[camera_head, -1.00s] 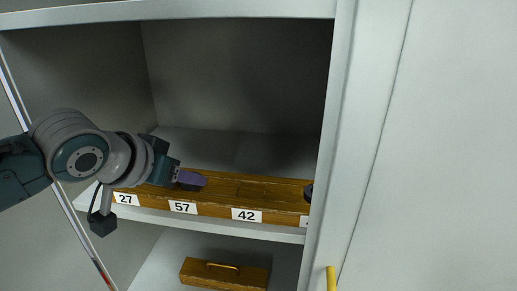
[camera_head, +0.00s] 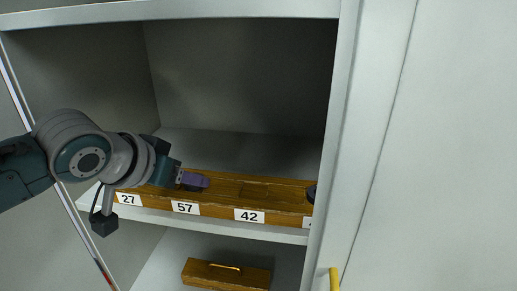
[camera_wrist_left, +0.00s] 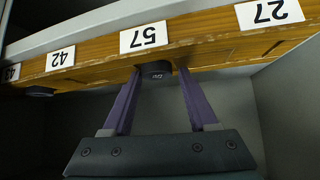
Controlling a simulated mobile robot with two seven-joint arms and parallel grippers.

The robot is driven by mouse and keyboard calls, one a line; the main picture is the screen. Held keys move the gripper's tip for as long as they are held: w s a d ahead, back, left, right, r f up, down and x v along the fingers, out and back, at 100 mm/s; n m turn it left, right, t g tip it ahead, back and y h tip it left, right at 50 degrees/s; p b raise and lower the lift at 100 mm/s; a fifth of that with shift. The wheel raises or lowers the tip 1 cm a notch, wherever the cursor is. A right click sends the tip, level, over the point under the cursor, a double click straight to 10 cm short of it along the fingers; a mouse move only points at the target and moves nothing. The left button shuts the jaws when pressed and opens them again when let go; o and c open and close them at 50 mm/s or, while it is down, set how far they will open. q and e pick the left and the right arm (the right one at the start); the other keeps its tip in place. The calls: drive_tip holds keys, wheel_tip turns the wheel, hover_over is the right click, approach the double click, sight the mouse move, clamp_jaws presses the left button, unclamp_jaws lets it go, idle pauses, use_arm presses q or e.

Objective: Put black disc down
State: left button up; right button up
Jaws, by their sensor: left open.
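My left gripper (camera_head: 193,180) is inside the cabinet at the wooden rack (camera_head: 270,190), by the label 57. In the left wrist view the gripper (camera_wrist_left: 158,74) is open, with one purple finger on each side of a black disc (camera_wrist_left: 156,70). The disc sits at the wooden rack (camera_wrist_left: 105,58) beside the label 57 (camera_wrist_left: 143,37), with clear gaps to the fingers. In the head view the gripper hides this disc. A second dark disc (camera_wrist_left: 40,91) is at the rack past the label 42, and a dark piece (camera_head: 311,193) shows at the door post. My right gripper is not in view.
The rack lies along the front of the shelf, with labels 27 (camera_head: 129,199) and 42 (camera_head: 249,216). A wooden box with a handle (camera_head: 226,275) is on the lower shelf. The cabinet post (camera_head: 345,130) stands right of the opening. The space above the rack is clear.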

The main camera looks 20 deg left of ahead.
use_arm(q)
drive_tip(key=shift+d+r, duration=0.2)
drive_tip(key=shift+d, duration=0.2)
drive_tip(key=v, duration=1.1)
drive_tip(key=s+d+f+m+g, duration=0.1)
drive_tip(key=s+d+f+g, duration=0.2)
drive_tip(key=s, duration=0.5)
drive_tip(key=s+d+f+m+g, duration=0.1)
drive_tip(key=s+d+f+g, duration=0.1)
drive_tip(key=s+d+f, duration=0.3)
drive_tip(key=s+d, duration=0.1)
drive_tip(key=s, duration=0.3)
drive_tip(key=shift+s+g+h+p, duration=0.3)
drive_tip(key=shift+s+g+p, duration=0.05)
drive_tip(key=shift+g, duration=0.05)
drive_tip(key=shift+d, duration=0.15)
